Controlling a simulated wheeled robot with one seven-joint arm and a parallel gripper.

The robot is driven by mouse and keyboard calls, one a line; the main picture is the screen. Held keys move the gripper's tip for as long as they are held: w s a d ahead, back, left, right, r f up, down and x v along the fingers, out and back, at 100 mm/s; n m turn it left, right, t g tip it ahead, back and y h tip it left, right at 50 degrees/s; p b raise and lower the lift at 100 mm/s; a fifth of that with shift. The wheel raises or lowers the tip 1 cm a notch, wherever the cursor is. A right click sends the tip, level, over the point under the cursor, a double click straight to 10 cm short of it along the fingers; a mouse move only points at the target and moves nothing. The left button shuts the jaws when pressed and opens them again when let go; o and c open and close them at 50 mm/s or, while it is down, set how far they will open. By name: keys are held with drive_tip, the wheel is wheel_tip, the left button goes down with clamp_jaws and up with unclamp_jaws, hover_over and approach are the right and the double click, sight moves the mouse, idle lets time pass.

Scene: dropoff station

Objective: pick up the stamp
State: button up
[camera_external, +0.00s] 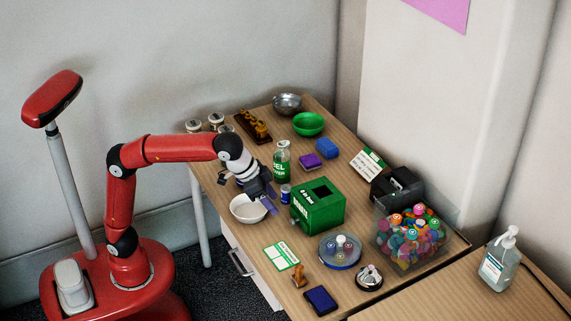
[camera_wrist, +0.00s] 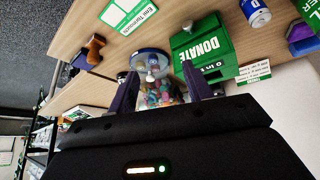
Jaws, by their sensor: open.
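A stamp (camera_external: 299,277) with a brown wooden handle stands near the front edge of the table, just behind a dark blue ink pad (camera_external: 320,300). In the wrist view the stamp (camera_wrist: 95,49) shows at the upper left, left of the fingers. My gripper (camera_external: 270,200) is in the air over the right side of a white bowl (camera_external: 243,211), well behind and left of the stamp. In the wrist view its two fingers (camera_wrist: 157,82) are apart, with nothing held between them.
A green donation box (camera_external: 318,207) stands right of my gripper, with a small blue can (camera_external: 285,194) beside it. A green-and-white card (camera_external: 281,256) lies near the stamp. A round clear-lidded dish (camera_external: 340,252) and a bell (camera_external: 369,278) stand right of it.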

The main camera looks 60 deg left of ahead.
drive_tip(key=s+d+f+m, duration=0.1)
drive_tip(key=s+d, duration=0.1)
drive_tip(key=d, duration=0.5)
drive_tip(key=s+d+f+m, duration=0.1)
drive_tip(key=s+d+f, duration=0.1)
drive_tip(key=d, duration=0.5)
approach(297, 276)
wheel_tip(297, 276, down, 2)
drive_tip(key=shift+w+a+f+h+p, duration=0.15)
drive_tip(key=shift+w+f+h+p, duration=0.15)
drive_tip(key=shift+w+f, duration=0.4)
drive_tip(key=x, duration=0.7)
drive_tip(key=shift+w, duration=0.25)
drive_tip(key=shift+r, duration=0.1)
drive_tip(key=c, duration=0.6)
